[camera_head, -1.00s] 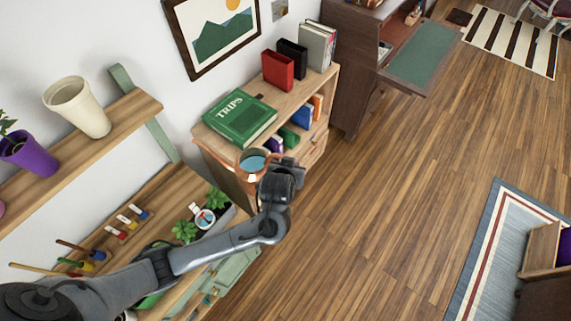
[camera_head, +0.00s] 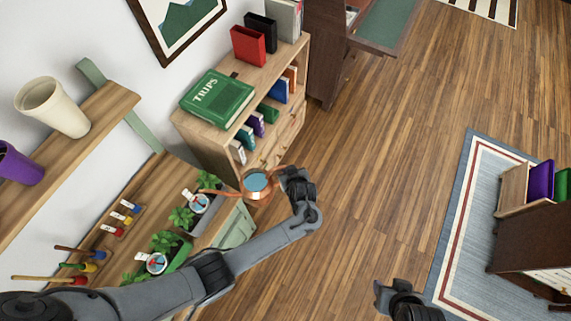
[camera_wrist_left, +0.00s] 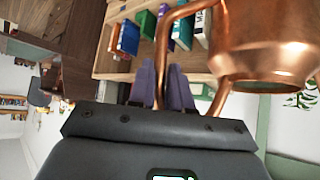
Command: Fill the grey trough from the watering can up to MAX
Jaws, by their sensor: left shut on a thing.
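The copper watering can (camera_head: 257,198) is held up by its handle in my left gripper (camera_head: 285,178), with blue water showing in its open top. In the left wrist view, the fingers (camera_wrist_left: 166,88) are shut around the copper handle, beside the can body (camera_wrist_left: 265,45). The can's spout points left, over the right end of the grey trough (camera_head: 213,222), which holds green plants and a white gauge (camera_head: 197,202). The MAX mark is too small to read. My right gripper (camera_head: 392,290) is over the floor at the bottom; its finger opening is unclear.
A green trough (camera_head: 178,259) with its own gauge stands nearer on the wooden bench. Small hand tools (camera_head: 80,262) lie to its left. A bookcase (camera_head: 186,126) with a green TRIPS book (camera_head: 217,98) stands behind. Open floor (camera_head: 380,180) lies to the right.

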